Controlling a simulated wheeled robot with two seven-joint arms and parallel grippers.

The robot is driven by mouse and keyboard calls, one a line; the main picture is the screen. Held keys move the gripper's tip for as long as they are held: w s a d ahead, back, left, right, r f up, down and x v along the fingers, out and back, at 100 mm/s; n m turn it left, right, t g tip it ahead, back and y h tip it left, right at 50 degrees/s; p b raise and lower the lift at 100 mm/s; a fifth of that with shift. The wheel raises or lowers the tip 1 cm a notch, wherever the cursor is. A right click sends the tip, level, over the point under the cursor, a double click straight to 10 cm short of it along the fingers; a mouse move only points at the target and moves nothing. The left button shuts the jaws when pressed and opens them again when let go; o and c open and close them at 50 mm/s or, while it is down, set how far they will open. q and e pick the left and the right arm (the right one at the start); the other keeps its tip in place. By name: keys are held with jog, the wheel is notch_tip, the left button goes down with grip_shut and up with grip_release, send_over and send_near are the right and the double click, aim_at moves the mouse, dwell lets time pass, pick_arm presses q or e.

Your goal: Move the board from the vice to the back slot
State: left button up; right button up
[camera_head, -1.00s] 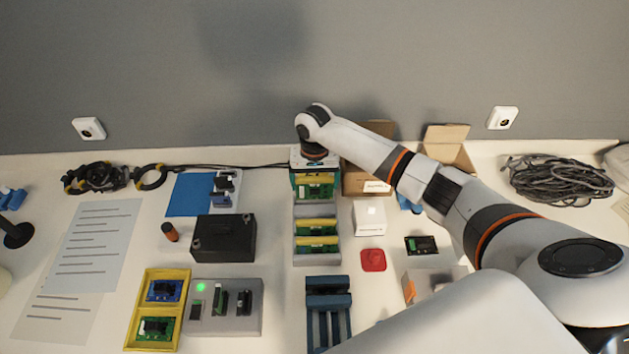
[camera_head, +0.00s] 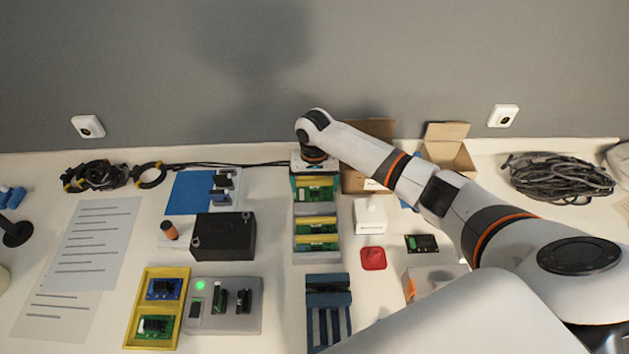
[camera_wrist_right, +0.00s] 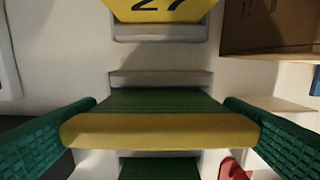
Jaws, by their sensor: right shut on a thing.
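The board (camera_head: 315,192), green with a yellow top edge, is held over the back part of the grey rack (camera_head: 298,243). It also shows in the right wrist view (camera_wrist_right: 160,130), between the green ribbed fingers of my right gripper (camera_wrist_right: 162,128). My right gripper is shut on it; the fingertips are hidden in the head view. I cannot tell whether the lower edge sits in the back slot. Two similar boards (camera_head: 317,224) stand in the rack in front of it. The blue vice (camera_head: 328,298) has no board in its jaws. My left gripper is not in view.
A cardboard box (camera_head: 352,180) stands close right of the rack, with a white box (camera_head: 370,215) and red piece (camera_head: 373,258) in front of it. A black box (camera_head: 224,237) stands to the left. A yellow plate marked 27 (camera_wrist_right: 160,8) lies beyond the rack.

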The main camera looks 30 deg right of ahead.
jog(key=shift+f+b, duration=0.35)
jog(key=shift+f, duration=0.7)
jog(key=shift+f, duration=0.1)
jog(key=o, duration=0.8)
jog(key=shift+c, duration=0.2)
notch_tip(320, 180, up, 12)
